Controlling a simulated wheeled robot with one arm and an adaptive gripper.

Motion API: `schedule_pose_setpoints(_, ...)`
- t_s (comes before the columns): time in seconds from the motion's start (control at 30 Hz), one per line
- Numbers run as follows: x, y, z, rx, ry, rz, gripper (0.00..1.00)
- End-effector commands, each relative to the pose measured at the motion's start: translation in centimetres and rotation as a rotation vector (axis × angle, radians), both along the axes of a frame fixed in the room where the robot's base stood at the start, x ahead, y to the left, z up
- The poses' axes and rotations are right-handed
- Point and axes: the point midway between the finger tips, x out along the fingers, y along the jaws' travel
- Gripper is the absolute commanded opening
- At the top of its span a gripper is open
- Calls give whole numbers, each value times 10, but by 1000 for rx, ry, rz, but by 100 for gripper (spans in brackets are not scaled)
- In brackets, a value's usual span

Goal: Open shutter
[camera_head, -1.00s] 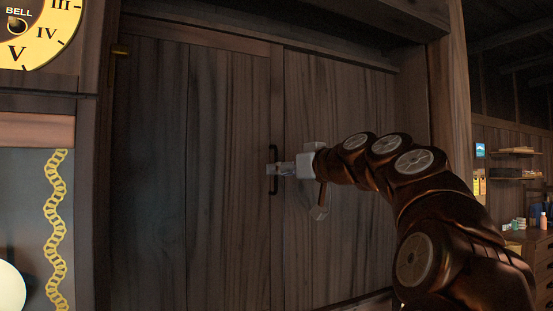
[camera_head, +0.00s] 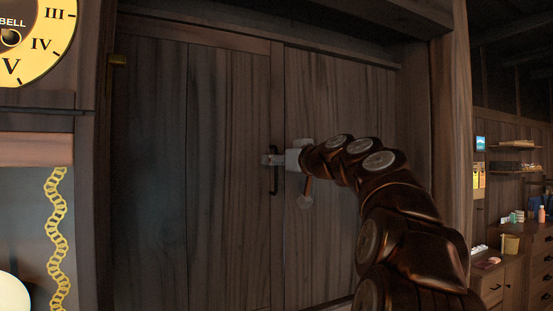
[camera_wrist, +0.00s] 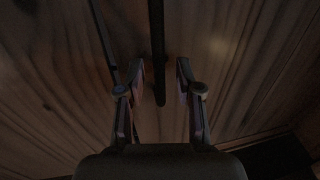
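The shutter (camera_head: 232,215) is a dark wooden panel standing closed in its frame beside another wood panel (camera_head: 335,225) on the right. A thin black vertical handle (camera_head: 275,184) is fixed near the seam between them. My gripper (camera_head: 268,159) is at the upper part of this handle in the head view. In the wrist view my gripper (camera_wrist: 160,80) is open, with one finger on each side of the dark handle bar (camera_wrist: 158,45). A gap shows between each finger and the bar. I cannot tell how deep the bar sits between the fingertips.
A yellow clock face (camera_head: 40,40) is at the upper left, above a gold chain pattern (camera_head: 56,240). A wooden post (camera_head: 453,130) edges the frame on the right. Beyond it are shelves (camera_head: 513,145) and a cabinet with drawers (camera_head: 535,255).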

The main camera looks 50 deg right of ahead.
Motion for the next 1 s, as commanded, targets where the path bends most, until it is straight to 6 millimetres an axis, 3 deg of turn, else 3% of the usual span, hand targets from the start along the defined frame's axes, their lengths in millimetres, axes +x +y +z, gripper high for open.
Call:
schedule_pose_setpoints(0.17,0,0,0,0,0,0,35)
schedule_pose_setpoints(0.5,0,0,0,0,0,0,1)
schedule_pose_setpoints(1.0,0,0,0,-1,0,0,0)
